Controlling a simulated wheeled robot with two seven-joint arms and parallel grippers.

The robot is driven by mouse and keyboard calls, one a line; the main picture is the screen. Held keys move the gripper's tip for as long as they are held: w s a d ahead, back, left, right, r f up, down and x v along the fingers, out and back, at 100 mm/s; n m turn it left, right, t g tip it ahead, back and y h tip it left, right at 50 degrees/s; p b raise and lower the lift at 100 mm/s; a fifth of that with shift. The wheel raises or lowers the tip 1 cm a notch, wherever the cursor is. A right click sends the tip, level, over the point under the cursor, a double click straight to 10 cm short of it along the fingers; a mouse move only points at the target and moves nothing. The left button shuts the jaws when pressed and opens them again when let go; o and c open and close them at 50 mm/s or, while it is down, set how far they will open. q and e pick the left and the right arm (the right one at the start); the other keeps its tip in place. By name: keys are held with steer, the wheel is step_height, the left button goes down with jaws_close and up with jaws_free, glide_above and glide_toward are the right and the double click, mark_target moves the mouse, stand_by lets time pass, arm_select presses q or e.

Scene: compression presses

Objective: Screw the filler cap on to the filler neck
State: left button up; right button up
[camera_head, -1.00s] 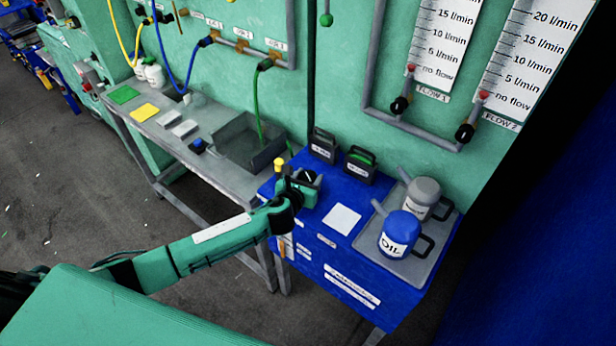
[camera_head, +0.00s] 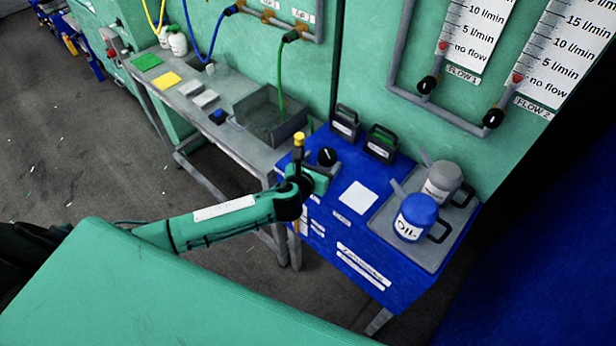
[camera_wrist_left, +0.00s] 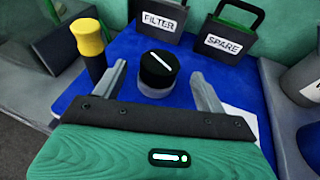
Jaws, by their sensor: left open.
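The filler cap (camera_head: 327,156) is a round black knob with a white line across its top. In the left wrist view, the cap (camera_wrist_left: 157,66) sits upright on a short pale grey neck (camera_wrist_left: 154,92) that rises from the blue cabinet top. My left gripper (camera_head: 316,175) is on the near side of the cap in the head view. In the left wrist view its two grey fingers (camera_wrist_left: 160,80) are spread, one on each side of the cap, with gaps visible. The thread is hidden. My right gripper is not in view.
A yellow-topped black post (camera_wrist_left: 90,45) stands close left of my left finger. Black FILTER (camera_wrist_left: 157,23) and SPARE (camera_wrist_left: 224,45) containers stand behind the cap. The blue oil can (camera_head: 415,217) and grey can (camera_head: 443,182) stand on a tray at right. A white sheet (camera_head: 359,197) lies between.

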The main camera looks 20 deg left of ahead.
arm_select(q)
steer(key=b+v, duration=0.1)
steer(key=v, duration=0.8)
steer(key=shift+s, duration=0.1)
